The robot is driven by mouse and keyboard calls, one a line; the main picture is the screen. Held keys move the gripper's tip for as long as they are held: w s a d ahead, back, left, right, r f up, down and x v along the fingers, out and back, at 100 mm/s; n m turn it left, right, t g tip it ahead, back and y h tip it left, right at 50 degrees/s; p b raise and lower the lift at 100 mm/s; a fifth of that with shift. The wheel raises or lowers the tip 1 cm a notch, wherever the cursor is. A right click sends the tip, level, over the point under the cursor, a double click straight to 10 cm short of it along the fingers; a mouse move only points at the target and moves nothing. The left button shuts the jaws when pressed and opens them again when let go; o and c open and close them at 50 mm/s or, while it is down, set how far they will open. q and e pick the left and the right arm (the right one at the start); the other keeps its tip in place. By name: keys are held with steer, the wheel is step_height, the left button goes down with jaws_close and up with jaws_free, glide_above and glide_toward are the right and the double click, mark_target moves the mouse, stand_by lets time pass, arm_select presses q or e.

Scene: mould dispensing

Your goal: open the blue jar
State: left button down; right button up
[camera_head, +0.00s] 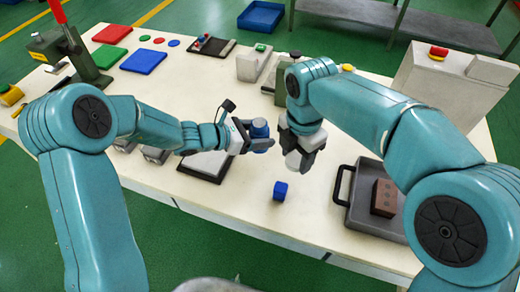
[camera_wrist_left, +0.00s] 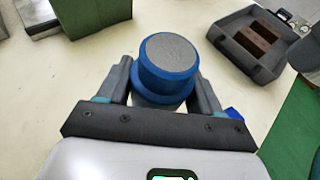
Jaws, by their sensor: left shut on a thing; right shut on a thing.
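The blue jar (camera_head: 260,128) is upright between the fingers of my left gripper (camera_head: 258,142), held above the table near its middle. In the left wrist view the jar (camera_wrist_left: 167,65) has a blue rim and a flat grey round top; I cannot tell whether that is a lid or the contents. The left gripper's fingers (camera_wrist_left: 162,95) press on both sides of it. My right gripper (camera_head: 299,150) points down just right of the jar, apart from it. It is shut on a pale rounded thing (camera_head: 293,160), partly hidden by the fingers.
A grey tray (camera_head: 343,190) with a brown brick (camera_head: 384,198) stands at the right. A dark-framed plate (camera_head: 207,164) lies under my left wrist. Coloured flat pieces, including a blue one (camera_head: 143,61), lie at the back left.

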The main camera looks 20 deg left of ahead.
arm_select(q)
step_height(320, 180, down, 7)
steer(key=shift+w+d+f, duration=0.1)
steer(key=shift+w, duration=0.05)
stand_by(0.4)
steer(key=shift+f, duration=0.15)
steer(key=shift+c, duration=0.8)
jaws_free()
